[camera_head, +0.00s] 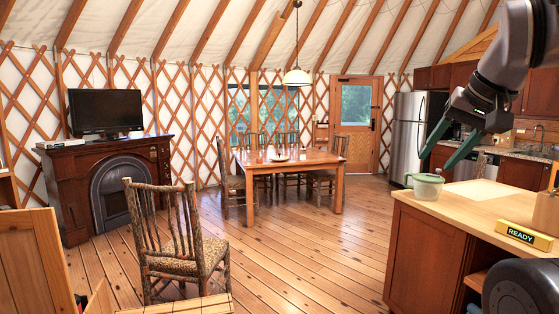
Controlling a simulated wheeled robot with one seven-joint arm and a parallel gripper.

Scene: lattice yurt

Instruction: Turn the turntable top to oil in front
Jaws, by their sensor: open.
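My gripper (434,163) is at the right of the view, open and empty. Its two green fingers point down and left, and their tips appear just above a pale green lidded pot (426,188) on the wooden counter (452,206); I cannot tell the exact gap. I cannot make out a turntable top or an oil bottle for certain. A small round dish-like thing (279,158) lies on the far dining table (315,160), too small to identify.
A yellow-edged "READY" sign (525,236) and a wooden container (546,212) stand at the counter's right. A pale board (477,190) lies on it. A log chair (175,245) stands on the floor, left. The middle floor is clear.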

